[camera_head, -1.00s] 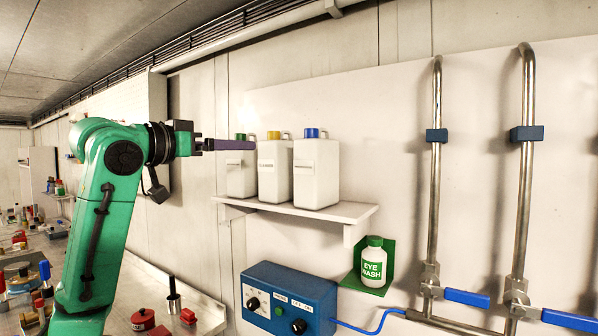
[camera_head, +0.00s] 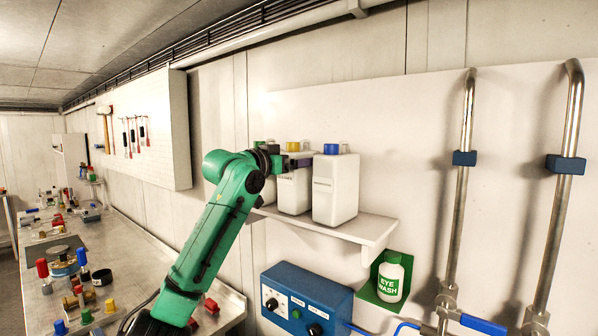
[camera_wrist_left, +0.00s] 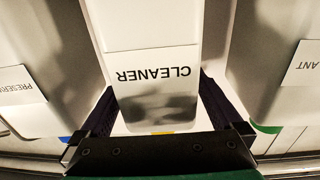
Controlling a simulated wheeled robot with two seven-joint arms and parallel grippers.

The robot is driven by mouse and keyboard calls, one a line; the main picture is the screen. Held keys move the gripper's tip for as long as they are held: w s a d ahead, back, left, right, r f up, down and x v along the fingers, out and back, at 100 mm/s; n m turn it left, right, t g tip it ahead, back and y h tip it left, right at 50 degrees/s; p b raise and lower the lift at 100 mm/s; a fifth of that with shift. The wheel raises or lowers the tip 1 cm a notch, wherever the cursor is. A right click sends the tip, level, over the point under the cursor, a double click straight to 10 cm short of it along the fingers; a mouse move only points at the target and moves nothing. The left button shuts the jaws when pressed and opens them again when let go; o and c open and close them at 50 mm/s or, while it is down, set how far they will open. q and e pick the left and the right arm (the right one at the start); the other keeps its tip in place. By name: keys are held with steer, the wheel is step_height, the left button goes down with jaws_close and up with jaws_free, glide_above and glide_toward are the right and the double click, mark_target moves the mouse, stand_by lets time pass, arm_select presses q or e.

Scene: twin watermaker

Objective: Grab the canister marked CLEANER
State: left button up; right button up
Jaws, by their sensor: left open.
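The CLEANER canister (camera_head: 294,192) is white with a yellow cap. It stands upright in the middle of the row on the wall shelf. In the left wrist view the CLEANER canister (camera_wrist_left: 155,40) shows its label upside down. My left gripper (camera_wrist_left: 158,100) is open, with one dark purple finger on each side of the canister. I cannot tell whether the fingers touch it. In the head view my left gripper (camera_head: 296,162) is at the canister's upper part, partly covering it.
A blue-capped white canister (camera_head: 336,188) stands close on the right. A green-capped one on the left is mostly hidden by my arm. The shelf (camera_head: 345,236) has bare room at its right end. Below are an eyewash bottle (camera_head: 390,277) and a blue control box (camera_head: 305,298).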

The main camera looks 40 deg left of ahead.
arm_select(q)
steer(key=shift+s, duration=0.1)
steer(key=shift+c, duration=1.2)
jaws_close()
steer(key=shift+r, duration=0.1)
